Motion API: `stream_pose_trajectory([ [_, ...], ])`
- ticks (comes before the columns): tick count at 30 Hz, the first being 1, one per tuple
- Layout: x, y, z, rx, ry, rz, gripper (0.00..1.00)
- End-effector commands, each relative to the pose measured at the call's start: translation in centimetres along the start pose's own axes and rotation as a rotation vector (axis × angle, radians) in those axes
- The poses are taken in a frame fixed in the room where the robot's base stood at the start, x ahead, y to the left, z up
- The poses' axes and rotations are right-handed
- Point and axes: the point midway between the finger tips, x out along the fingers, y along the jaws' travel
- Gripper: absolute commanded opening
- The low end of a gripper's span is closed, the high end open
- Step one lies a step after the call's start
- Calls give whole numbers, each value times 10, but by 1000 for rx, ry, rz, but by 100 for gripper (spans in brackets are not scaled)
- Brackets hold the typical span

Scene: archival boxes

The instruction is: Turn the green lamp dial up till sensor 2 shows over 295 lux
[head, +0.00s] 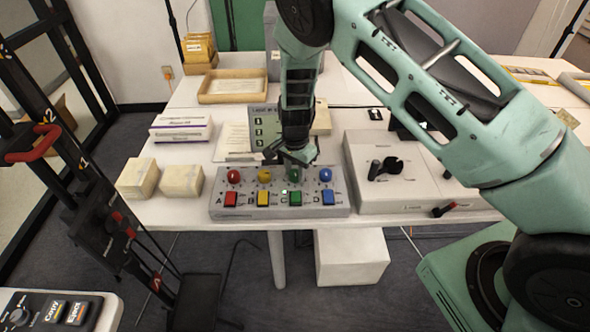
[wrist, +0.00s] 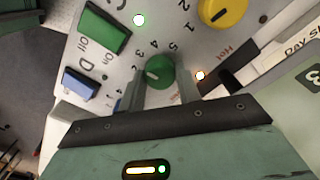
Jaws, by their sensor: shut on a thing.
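The grey control panel (head: 222,212) lies on the white table with a row of red, yellow, green and blue dials above buttons marked A to D. The green dial (wrist: 160,72) is in the middle of the wrist view, with a white pointer mark and numbers around it. It also shows in the head view (head: 294,175), partly hidden by my gripper. My gripper (wrist: 162,84) is shut on the green dial from above. A small lit lamp (wrist: 139,20) glows beside the green button (wrist: 104,27). A display panel (head: 266,128) stands behind, mostly hidden by my arm; no lux reading is legible.
The yellow dial (wrist: 222,10) and blue button (wrist: 80,84) are close to my fingers. A white box with a black knob (head: 393,165) stands right of the panel. Cream blocks (head: 182,181) and a white box (head: 180,133) are at left. A wooden tray (head: 233,87) is behind.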

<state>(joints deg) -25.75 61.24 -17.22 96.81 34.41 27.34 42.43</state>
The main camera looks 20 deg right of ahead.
Motion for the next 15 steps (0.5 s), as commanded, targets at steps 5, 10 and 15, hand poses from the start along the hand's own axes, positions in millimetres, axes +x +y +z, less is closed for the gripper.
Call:
stream_pose_trajectory([
  [5, -1, 0, 0, 72, 0, -1, 10],
  [10, -1, 0, 0, 106, 0, -1, 10],
  [15, -1, 0, 0, 115, 0, -1, 10],
])
